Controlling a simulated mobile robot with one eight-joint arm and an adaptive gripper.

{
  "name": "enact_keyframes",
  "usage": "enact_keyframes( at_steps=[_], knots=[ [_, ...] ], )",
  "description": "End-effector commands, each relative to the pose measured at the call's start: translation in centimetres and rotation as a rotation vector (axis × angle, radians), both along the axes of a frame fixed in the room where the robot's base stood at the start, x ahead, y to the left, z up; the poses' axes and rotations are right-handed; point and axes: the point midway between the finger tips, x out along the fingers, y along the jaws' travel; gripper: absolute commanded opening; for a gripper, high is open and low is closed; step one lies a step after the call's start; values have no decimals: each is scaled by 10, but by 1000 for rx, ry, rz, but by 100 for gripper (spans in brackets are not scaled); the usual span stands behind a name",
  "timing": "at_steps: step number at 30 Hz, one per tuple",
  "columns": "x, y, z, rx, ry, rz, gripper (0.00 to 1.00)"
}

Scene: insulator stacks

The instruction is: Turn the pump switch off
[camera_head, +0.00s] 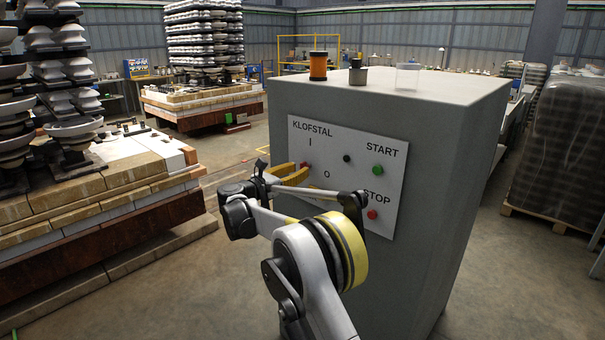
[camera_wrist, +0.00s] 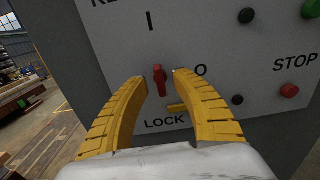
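The pump switch (camera_wrist: 159,80) is a small red handle on the white KLOFSTAL panel (camera_head: 375,150). In the wrist view it stands roughly upright, its upper end towards the "I" mark; the "O" mark is to its right and "LOCK" below. My gripper (camera_wrist: 161,84) is open, its yellow fingers on either side of the red handle, with gaps visible between fingertips and handle. In the head view my gripper (camera_head: 292,176) is at the panel's left part, and my arm hides the panel's lower left. A small yellow piece (camera_wrist: 177,107) shows below the handle.
The panel also carries a green START button (camera_head: 377,170), a red STOP button (camera_head: 372,214) and a black knob (camera_head: 346,158). An orange jar (camera_head: 318,66) and other small containers stand on the grey cabinet (camera_head: 450,88). Insulator stacks (camera_head: 70,70) stand left; the floor between is clear.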

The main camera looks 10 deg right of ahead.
Motion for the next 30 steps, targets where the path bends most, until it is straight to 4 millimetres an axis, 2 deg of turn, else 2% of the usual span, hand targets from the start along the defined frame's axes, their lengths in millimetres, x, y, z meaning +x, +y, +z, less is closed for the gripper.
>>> enact_keyframes(
  at_steps=[6, 15, 16, 18, 19, 30],
  knots=[
    [14, -18, -1, 1, -1, 0, 32],
    [15, -20, 1, 1, 0, 0, 32],
    [15, -20, 1, 1, 0, 0, 28],
    [15, -20, 1, 1, 0, 0, 7],
    [15, -20, 1, 1, 0, 0, 0],
    [15, -21, 1, 15, -19, 0, 0]
  ],
)
